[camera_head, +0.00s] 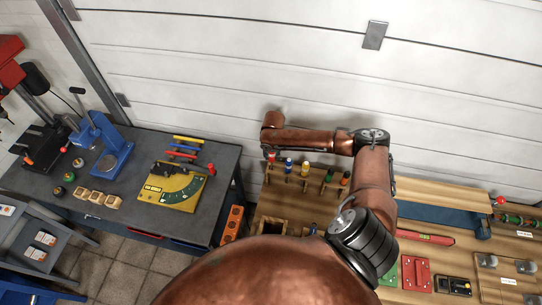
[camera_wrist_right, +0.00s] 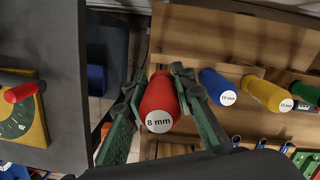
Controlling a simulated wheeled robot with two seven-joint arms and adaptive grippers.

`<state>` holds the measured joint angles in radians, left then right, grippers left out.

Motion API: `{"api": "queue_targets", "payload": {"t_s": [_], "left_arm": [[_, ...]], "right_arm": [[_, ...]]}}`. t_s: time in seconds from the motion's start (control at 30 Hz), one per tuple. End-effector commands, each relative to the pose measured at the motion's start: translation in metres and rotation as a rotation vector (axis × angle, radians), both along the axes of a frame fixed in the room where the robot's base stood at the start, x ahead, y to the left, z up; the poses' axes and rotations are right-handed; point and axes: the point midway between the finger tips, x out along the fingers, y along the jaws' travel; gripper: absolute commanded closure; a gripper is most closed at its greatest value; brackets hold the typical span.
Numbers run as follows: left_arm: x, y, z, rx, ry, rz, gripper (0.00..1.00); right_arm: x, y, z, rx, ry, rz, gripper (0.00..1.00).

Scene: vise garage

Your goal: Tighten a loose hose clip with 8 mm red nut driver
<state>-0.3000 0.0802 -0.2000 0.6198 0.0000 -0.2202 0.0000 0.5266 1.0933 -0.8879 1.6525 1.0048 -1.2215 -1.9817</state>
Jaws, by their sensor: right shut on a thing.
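The red 8 mm nut driver (camera_wrist_right: 158,100) is labelled "8 mm" on its handle end. In the right wrist view my right gripper (camera_wrist_right: 160,82) has its fingers closed on either side of this red handle. In the head view the red handle (camera_head: 271,157) shows at the left end of the wooden tool rack, under my right wrist, which hides most of the gripper. The driver's shaft is hidden. I cannot make out the loose hose clip. My left gripper is not in view.
Blue (camera_wrist_right: 217,87), yellow (camera_wrist_right: 267,94) and green (camera_wrist_right: 305,93) drivers stand in a row right of the red one. A dark workbench (camera_head: 115,215) with a yellow gauge board (camera_head: 172,190) lies left. Red (camera_head: 416,273) and black blocks sit on the right bench.

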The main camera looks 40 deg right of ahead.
Motion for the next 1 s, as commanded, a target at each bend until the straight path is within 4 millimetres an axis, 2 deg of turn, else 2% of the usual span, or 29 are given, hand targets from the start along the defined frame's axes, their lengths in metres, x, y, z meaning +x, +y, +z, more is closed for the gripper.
{"api": "queue_targets", "payload": {"t_s": [0.27, 1.0], "left_arm": [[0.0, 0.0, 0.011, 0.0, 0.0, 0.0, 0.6], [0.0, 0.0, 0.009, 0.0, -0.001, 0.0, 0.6]], "right_arm": [[0.001, 0.0, 0.019, 0.0, -0.001, -0.001, 1.0], [0.001, -0.001, 0.059, 0.0, -0.002, 0.0, 1.0]]}}
